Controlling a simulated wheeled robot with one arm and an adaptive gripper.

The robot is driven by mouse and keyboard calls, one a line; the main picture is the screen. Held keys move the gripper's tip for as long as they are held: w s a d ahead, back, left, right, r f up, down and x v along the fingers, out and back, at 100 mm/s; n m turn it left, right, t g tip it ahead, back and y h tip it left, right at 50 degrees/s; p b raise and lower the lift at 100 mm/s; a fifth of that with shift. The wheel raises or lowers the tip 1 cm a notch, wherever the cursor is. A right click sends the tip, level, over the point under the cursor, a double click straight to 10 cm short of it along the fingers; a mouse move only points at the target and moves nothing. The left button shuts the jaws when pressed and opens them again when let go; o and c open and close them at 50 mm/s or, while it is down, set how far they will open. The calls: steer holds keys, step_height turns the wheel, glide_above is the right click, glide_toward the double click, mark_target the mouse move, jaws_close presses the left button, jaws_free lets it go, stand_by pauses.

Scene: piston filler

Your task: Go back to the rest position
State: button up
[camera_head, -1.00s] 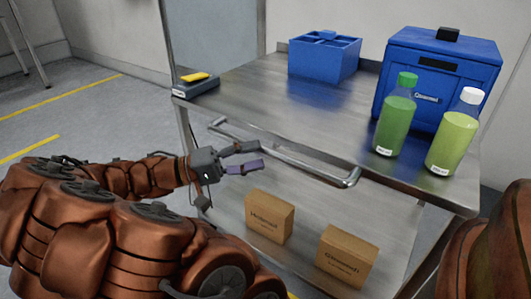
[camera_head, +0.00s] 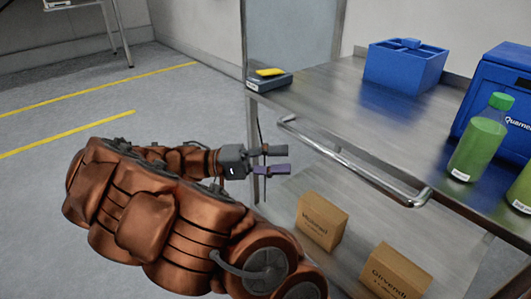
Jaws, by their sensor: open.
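My gripper (camera_head: 284,160) is open and empty. It is in front of the cart's left end, near the handle (camera_head: 352,165), and points to the right. I see no contact with the cart. My brown arm folds across the lower left and middle of the view.
The metal cart (camera_head: 345,98) carries a blue divided box (camera_head: 403,70), a small device with a yellow top (camera_head: 268,78), a green-capped bottle (camera_head: 477,140), a second bottle (camera_head: 519,200) and a blue case (camera_head: 490,95). Cardboard boxes (camera_head: 322,220) sit below. Floor (camera_head: 150,95) at left is clear.

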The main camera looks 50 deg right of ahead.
steer(key=s+a+r+n+t+y+p, duration=0.2)
steer(key=s+r+t+y+p, duration=0.15)
steer(key=r+p, duration=0.5)
steer(key=s+a+r+n+t+y+p, duration=0.25)
steer(key=s+r+p, duration=0.3)
steer(key=p, duration=0.55)
steer(key=a+r+n+t+y+p, duration=0.5)
steer(key=a+r+n+t+p, duration=0.2)
steer(key=a+r+p, duration=0.9)
steer(key=a+p, duration=0.2)
steer(key=p, duration=0.4)
steer(key=shift+s+a+r+n+t+y+p, duration=0.15)
steer(key=shift+s+r+n+t+y+p, duration=0.1)
steer(key=shift+s+n+t+y+p, duration=0.15)
steer(key=shift+c, duration=0.6)
